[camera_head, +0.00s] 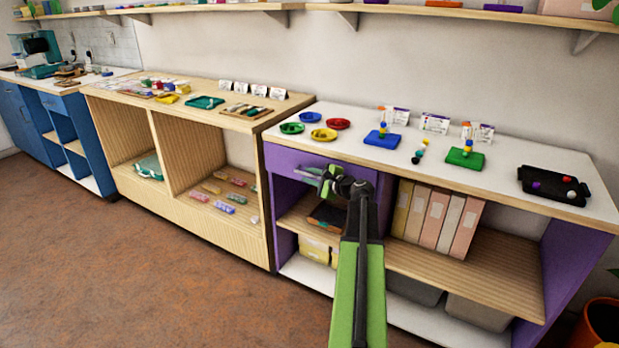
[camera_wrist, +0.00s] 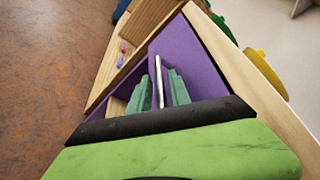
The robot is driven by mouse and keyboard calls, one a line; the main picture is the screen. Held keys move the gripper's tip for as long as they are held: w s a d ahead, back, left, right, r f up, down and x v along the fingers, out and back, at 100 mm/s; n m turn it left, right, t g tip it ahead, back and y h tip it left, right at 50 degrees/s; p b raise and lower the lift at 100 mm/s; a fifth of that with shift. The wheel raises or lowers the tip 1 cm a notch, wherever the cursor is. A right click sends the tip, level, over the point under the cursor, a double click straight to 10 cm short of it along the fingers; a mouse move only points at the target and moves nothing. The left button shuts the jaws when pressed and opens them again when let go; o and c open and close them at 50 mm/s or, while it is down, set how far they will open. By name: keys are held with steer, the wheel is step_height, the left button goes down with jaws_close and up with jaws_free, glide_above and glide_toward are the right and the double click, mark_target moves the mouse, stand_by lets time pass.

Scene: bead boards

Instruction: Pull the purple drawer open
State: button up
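The purple drawer (camera_head: 358,174) sits at the upper left of the purple unit, under its white top. Its front looks flush with the unit. In the wrist view the drawer front (camera_wrist: 188,55) is a plain purple panel with a pale bar handle (camera_wrist: 158,72). My gripper (camera_head: 315,175) is at the drawer front, and its green fingers (camera_wrist: 163,90) stand on both sides of the handle in the wrist view. A narrow gap shows between the handle and the right finger, so the gripper looks open around the handle. My arm hides part of the drawer in the head view.
The white top (camera_head: 490,188) holds coloured dishes, bead boards and a black tray (camera_head: 553,187). Binders (camera_head: 435,217) stand on the shelf right of my arm. A wooden unit (camera_head: 206,225) adjoins on the left. The floor (camera_head: 130,270) in front is clear.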

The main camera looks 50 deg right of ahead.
jaws_close()
stand_by(1.1)
